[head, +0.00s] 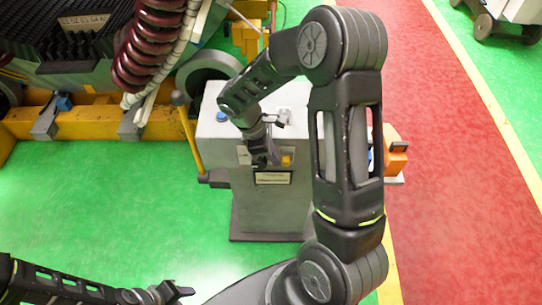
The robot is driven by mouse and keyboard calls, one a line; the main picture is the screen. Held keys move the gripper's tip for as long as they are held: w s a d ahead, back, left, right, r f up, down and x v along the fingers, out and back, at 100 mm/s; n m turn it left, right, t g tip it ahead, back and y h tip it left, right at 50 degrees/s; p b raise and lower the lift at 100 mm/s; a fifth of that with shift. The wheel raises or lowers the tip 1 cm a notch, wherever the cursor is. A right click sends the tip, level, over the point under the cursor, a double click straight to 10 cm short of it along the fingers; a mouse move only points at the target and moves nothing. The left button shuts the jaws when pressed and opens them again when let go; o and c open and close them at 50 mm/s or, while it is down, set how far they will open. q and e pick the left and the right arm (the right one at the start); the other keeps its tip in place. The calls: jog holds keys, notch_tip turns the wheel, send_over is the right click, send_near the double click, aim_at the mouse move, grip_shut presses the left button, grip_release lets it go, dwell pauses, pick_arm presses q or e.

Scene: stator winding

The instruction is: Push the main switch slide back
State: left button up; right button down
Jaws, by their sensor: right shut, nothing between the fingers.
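A grey control cabinet (260,205) stands in the middle of the head view. A recessed panel near the top of its front face holds a small yellow part (287,160), with a label plate (272,178) below it. I cannot tell which part is the main switch slide; my gripper covers much of the panel. My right gripper (265,158) is shut and empty, pointing down at the panel just left of the yellow part. I cannot tell whether it touches. My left gripper (180,291) is low at the left over the green floor, away from the cabinet.
A blue button (221,116) is on the cabinet top. A yellow lever (188,135) rises at its left side, and an orange box (396,155) is at its right. A machine with dark red coils (150,45) stands behind left. Green floor (90,200) is clear at left.

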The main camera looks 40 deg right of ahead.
jog(key=shift+s+d, duration=0.2)
jog(key=p+v, duration=0.6)
jog(key=v, duration=0.4)
jog(key=shift+w+p, duration=0.2)
jog(key=shift+p, duration=0.2)
jog(key=shift+a, duration=0.15)
